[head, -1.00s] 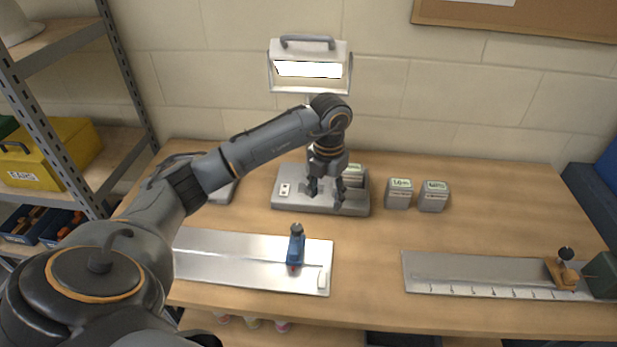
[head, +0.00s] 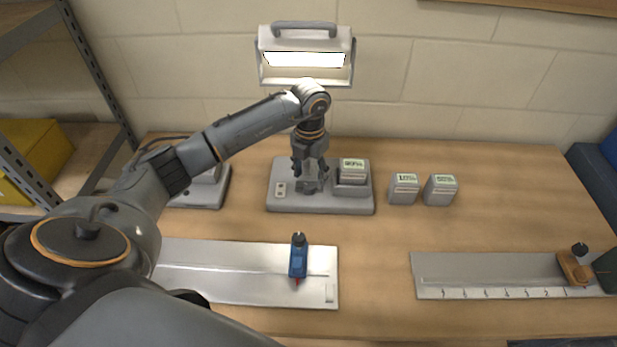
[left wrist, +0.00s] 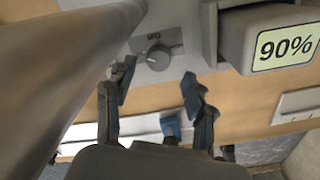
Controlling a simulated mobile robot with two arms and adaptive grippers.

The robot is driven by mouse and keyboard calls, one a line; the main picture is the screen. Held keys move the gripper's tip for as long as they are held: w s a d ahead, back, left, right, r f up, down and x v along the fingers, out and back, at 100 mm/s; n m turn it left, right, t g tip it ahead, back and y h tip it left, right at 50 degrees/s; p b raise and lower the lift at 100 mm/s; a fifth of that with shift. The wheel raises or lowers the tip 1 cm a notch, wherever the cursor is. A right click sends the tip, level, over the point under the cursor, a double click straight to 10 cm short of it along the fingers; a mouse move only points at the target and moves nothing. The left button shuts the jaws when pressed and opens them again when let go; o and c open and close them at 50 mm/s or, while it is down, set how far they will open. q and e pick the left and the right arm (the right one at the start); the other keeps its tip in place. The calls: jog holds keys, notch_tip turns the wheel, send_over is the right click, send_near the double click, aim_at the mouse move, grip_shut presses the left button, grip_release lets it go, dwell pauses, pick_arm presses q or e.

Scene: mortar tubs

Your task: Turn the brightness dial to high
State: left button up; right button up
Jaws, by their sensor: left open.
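The brightness dial (left wrist: 157,57) is a small round dark-grey knob with a light pointer mark, on the light-grey lamp base. Small lettering sits behind it and seems to read MED. In the head view the base (head: 345,204) shows, but my left gripper (head: 309,180) covers the dial. The lit work lamp (head: 305,59) stands behind the base. In the left wrist view my left gripper (left wrist: 157,82) is open and empty, its fingers apart, with the dial between and just beyond the tips. I see no contact. My right gripper is not in view.
A battery (head: 352,167) reading 90% sits in the dock just right of the dial. Two more batteries (head: 403,188) (head: 440,189) stand to the right. A metal plate with a blue tool (head: 298,258) lies in front. A ruled plate (head: 490,276) lies at right.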

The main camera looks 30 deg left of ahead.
aim_at(309, 186)
pick_arm(q)
notch_tip(309, 186, down, 4)
jog(key=shift+w+a+r+p, duration=0.1)
jog(key=shift+a+r+p, duration=0.05)
jog(key=shift+p, duration=0.25)
grip_shut()
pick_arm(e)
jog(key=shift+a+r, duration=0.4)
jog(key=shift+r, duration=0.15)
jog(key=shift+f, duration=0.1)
